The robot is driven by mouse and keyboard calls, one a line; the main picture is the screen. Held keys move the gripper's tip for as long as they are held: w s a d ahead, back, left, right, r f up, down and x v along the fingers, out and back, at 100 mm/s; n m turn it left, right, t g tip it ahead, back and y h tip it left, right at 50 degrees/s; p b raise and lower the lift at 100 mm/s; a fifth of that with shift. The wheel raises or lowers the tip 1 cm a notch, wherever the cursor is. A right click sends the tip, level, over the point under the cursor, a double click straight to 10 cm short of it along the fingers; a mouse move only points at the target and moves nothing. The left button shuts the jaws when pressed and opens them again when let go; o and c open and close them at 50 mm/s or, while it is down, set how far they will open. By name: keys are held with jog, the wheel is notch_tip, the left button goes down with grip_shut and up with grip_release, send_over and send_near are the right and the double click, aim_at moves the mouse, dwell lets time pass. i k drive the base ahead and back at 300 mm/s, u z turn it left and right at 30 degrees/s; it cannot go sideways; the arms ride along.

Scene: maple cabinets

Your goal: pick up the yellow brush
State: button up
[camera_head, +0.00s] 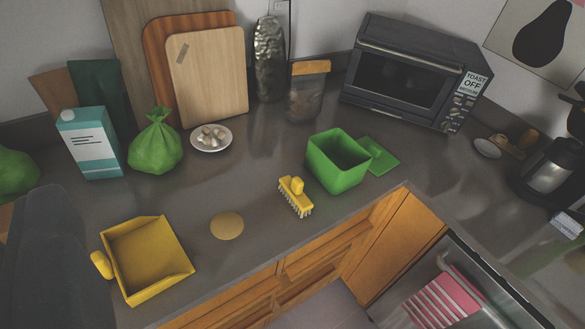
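The yellow brush (295,196) lies on the grey countertop (255,190), near its front edge. It has a yellow body with a raised yellow grip on top and pale bristles showing along its lower side. It stands just left of a green open box (338,164), with a small gap between them. Nothing covers the brush. My gripper's fingers do not show in this view.
A yellow dustpan (148,260) and a round tan disc (227,226) lie left of the brush. A green lid (379,156) lies beside the box. Behind are a plate (226,147), green bag (155,145), carton (92,145), jar (306,95) and toaster oven (412,75). An open drawer or dishwasher (450,290) is below right.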

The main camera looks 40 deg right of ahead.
aim_at(294, 188)
jog(key=z, duration=0.05)
jog(key=i, duration=0.85)
jog(key=z, duration=0.15)
